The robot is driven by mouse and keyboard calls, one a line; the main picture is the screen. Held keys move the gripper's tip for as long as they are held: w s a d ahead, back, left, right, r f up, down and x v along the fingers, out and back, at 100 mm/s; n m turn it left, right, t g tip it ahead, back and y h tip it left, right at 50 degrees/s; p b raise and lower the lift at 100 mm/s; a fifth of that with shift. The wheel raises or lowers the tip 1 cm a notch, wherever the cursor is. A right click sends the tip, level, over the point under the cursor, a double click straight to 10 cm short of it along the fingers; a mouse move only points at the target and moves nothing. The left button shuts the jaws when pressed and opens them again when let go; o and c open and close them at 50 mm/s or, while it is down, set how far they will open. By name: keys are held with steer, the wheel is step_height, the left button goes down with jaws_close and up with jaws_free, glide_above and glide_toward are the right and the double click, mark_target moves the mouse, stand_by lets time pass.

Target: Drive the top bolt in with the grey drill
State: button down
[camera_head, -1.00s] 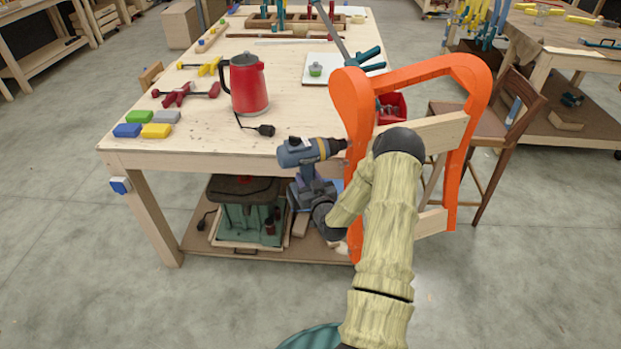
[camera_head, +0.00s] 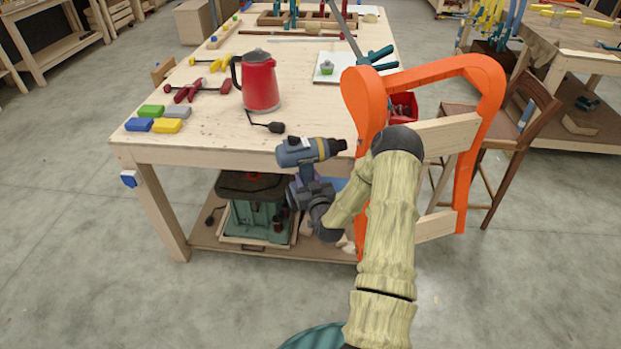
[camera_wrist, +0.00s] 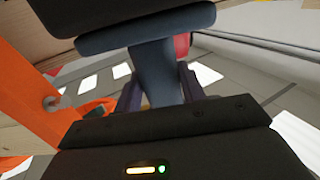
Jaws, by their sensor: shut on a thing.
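My gripper (camera_head: 308,182) is shut on the grip of the grey drill (camera_head: 298,153), below its body. The drill is about level, with its dark chuck pointing right toward the left leg of the orange chair form (camera_head: 365,105). In the head view a small gap shows between chuck and leg. A small spot on the leg's edge near the chuck may be the top bolt; it is too small to tell. The wrist view shows the drill grip (camera_wrist: 155,72) between my fingers, and a round grey bolt or washer (camera_wrist: 52,103) on the orange form (camera_wrist: 45,120); which bolt is unclear.
The workbench (camera_head: 210,138) lies behind the drill, with a red kettle (camera_head: 260,80) and coloured blocks (camera_head: 140,125) on it. A green machine (camera_head: 253,205) stands on the lower shelf. A wooden chair (camera_head: 520,125) stands right of the form. Floor at left is clear.

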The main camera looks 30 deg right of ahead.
steer(key=shift+w+a+r, duration=0.1)
steer(key=shift+w+a, duration=0.05)
steer(key=shift+a, duration=0.3)
steer(key=shift+w+a+r, duration=0.1)
steer(key=shift+a, duration=0.3)
